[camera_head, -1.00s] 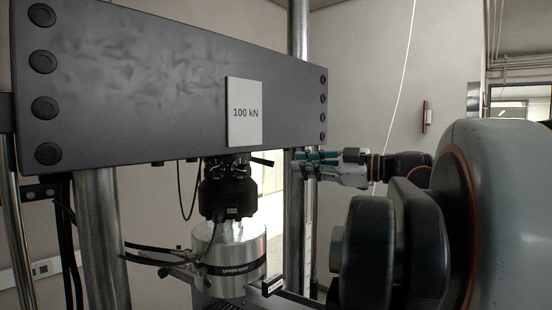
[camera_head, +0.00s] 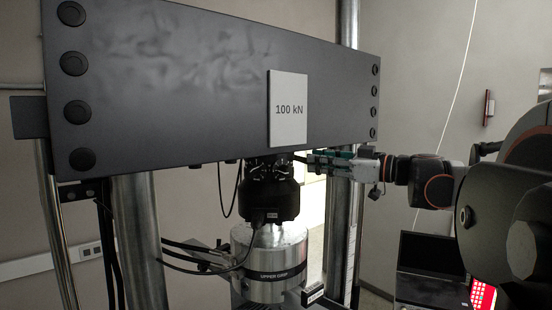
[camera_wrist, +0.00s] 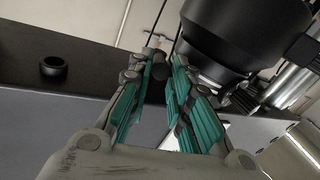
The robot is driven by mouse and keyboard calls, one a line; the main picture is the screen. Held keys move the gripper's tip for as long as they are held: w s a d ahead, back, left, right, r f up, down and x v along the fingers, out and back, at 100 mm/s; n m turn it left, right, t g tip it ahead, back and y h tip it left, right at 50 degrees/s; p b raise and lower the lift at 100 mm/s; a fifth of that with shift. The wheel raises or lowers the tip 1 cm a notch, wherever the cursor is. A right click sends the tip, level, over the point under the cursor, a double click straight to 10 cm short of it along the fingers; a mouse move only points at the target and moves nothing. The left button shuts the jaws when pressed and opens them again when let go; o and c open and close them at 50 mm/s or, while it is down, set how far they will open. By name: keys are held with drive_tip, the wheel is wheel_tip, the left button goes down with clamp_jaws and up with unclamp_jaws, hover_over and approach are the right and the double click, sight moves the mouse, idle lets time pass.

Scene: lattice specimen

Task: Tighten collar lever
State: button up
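The black collar assembly (camera_head: 270,190) hangs under the crosshead, above the silver upper grip (camera_head: 270,262). In the wrist view a large black round body (camera_wrist: 245,35) fills the upper right. My gripper (camera_head: 308,159) reaches in from the right, its teal-padded fingertips close to the collar's upper right side. In the wrist view my gripper (camera_wrist: 157,80) is open, with a gap between the fingers. A dark rounded bar end, apparently the collar lever (camera_wrist: 158,66), shows between the fingertips; I cannot tell whether either finger touches it. The fingers largely hide the lever in the head view.
The wide dark crosshead (camera_head: 200,90) with a 100 kN sign (camera_head: 288,108) is just above my fingers. A steel column (camera_head: 338,225) stands behind my gripper. Black cables (camera_head: 190,250) loop left of the grip. A dark laptop-like screen (camera_head: 425,255) is at lower right.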

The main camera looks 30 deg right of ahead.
sight(304, 160)
drive_tip(key=shift+p+x, duration=0.55)
drive_tip(key=shift+x, duration=1.85)
clamp_jaws()
